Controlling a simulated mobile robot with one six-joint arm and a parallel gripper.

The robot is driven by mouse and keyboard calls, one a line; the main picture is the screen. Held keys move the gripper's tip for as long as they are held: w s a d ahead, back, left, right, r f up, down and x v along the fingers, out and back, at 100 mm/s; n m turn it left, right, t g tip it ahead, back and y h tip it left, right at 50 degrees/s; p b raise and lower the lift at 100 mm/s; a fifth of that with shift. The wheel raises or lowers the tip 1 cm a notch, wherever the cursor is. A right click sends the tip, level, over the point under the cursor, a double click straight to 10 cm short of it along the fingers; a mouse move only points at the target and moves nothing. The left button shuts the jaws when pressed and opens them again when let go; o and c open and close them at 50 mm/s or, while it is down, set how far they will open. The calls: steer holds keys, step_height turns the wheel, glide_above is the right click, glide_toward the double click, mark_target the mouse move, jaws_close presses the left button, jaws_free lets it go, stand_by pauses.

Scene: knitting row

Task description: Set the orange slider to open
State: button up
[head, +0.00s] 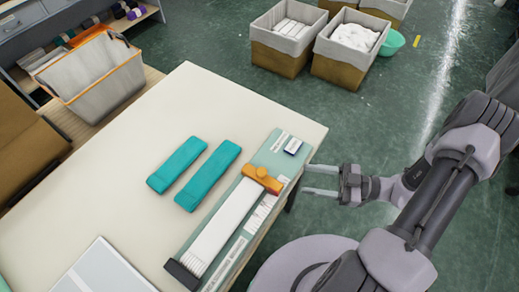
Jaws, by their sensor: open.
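The orange slider (262,179) sits across a long pale green device (276,152) with a white ribbed strip, on the table's right side. The slider is near the far end of the strip. Printed labels lie along the device's right edge, too small to read. My gripper (307,181) is open and empty, to the right of the slider, by the table's right edge. Its two fingers point left towards the device and appear apart from the slider. How high the gripper is cannot be told.
Two teal blocks (177,164) (208,175) lie left of the device on the white table (120,190). A light grey flat item (103,272) lies at the front. An orange-rimmed basket (95,72) stands at the far left. Fabric-lined bins (287,38) (347,45) stand on the floor behind.

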mark_target(258, 171)
steer(key=shift+m+t, duration=0.3)
steer(key=shift+m, duration=0.2)
steer(key=b+x, duration=0.3)
steer(key=x, duration=1.4)
steer(key=shift+a+f+b, duration=0.2)
steer(key=shift+a+b, duration=0.05)
steer(key=shift+b, duration=0.05)
jaws_close()
